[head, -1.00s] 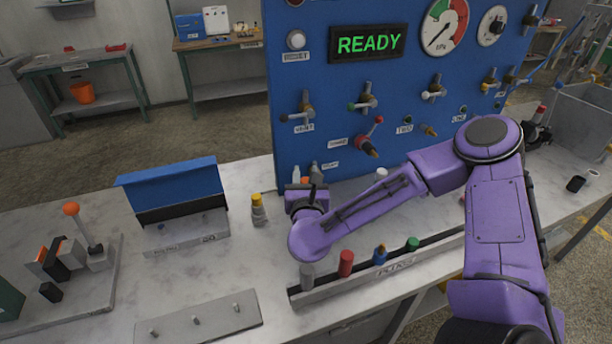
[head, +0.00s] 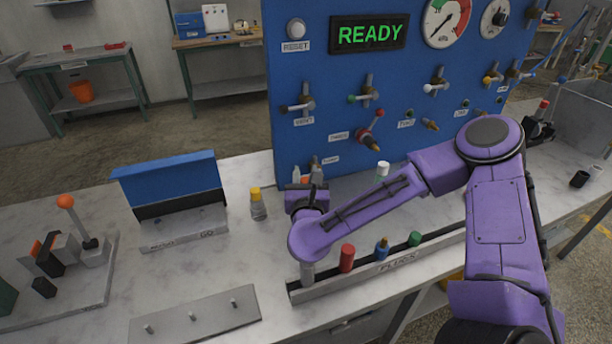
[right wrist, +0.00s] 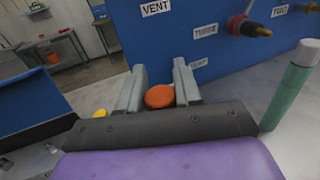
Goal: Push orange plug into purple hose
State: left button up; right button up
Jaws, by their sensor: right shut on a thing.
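My right gripper (head: 306,182) is above the bench, close to the lower left part of the blue panel. In the right wrist view my right gripper (right wrist: 160,92) is shut on an orange plug (right wrist: 160,96), whose round end shows between the two grey fingers. In the head view only a small bit of orange shows at the fingers, and the arm hides much of that spot. I cannot make out a purple hose in either view. My left gripper is not in view.
The blue panel (head: 330,110) carries valves and gauges. A plug rack (head: 375,272) with several coloured plugs stands on the bench below my right forearm. A yellow-capped bottle (head: 258,204) stands left of the gripper.

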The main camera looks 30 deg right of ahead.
jog(key=shift+f+b, duration=0.5)
jog(key=shift+f, duration=0.05)
jog(key=o, duration=1.1)
jog(key=shift+s+a, duration=0.15)
jog(key=p+v, duration=0.2)
jog(key=v, duration=0.8)
